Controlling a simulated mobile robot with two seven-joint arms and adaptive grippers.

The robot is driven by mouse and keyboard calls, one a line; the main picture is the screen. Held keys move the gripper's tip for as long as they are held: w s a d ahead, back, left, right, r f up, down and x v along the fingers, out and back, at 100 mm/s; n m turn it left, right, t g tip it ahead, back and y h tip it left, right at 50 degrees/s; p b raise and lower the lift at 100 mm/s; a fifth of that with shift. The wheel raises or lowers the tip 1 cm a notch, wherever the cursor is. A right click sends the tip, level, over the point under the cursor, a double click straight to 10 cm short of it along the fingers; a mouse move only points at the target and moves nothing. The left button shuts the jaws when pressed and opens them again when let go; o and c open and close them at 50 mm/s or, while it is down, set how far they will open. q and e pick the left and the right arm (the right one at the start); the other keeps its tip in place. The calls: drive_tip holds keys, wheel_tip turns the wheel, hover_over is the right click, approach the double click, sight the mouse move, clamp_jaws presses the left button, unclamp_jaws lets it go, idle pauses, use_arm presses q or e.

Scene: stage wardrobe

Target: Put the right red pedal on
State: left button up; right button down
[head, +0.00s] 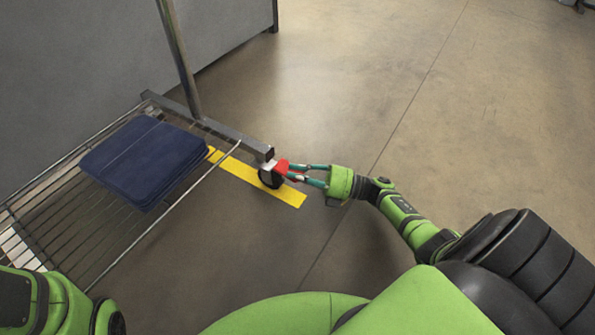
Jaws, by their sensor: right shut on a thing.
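The red pedal (282,167) is on the caster wheel (270,178) at the near right corner of the rack's base. My right gripper (289,172) reaches it from the right and is shut on it. The fingers partly cover the pedal, so its exact tilt is hard to tell. Part of my left arm shows at the lower left, but its gripper fingers are not in view.
The wheeled rack has a wire shelf (65,222) with folded dark blue cloth (143,160) on it. Its upright pole (180,60) rises at the back. A yellow floor stripe (255,180) runs under the caster. The concrete floor to the right is clear.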

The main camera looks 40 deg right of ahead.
drive_tip(key=shift+f+n+t+y, duration=0.1)
drive_tip(key=shift+n+t+y, duration=0.2)
drive_tip(key=shift+y, duration=0.3)
drive_tip(key=c, duration=1.2)
unclamp_jaws()
drive_tip(key=shift+s+d, duration=0.1)
drive_tip(key=shift+s+d+f, duration=0.2)
drive_tip(key=shift+d, duration=0.05)
drive_tip(key=r+v, duration=0.1)
drive_tip(key=v, duration=0.3)
drive_tip(key=r+v, duration=0.1)
drive_tip(key=v, duration=0.4)
drive_tip(key=r+v, duration=0.1)
drive_tip(key=v, duration=0.3)
drive_tip(key=shift+s+d, duration=0.55)
drive_tip(key=shift+s, duration=0.05)
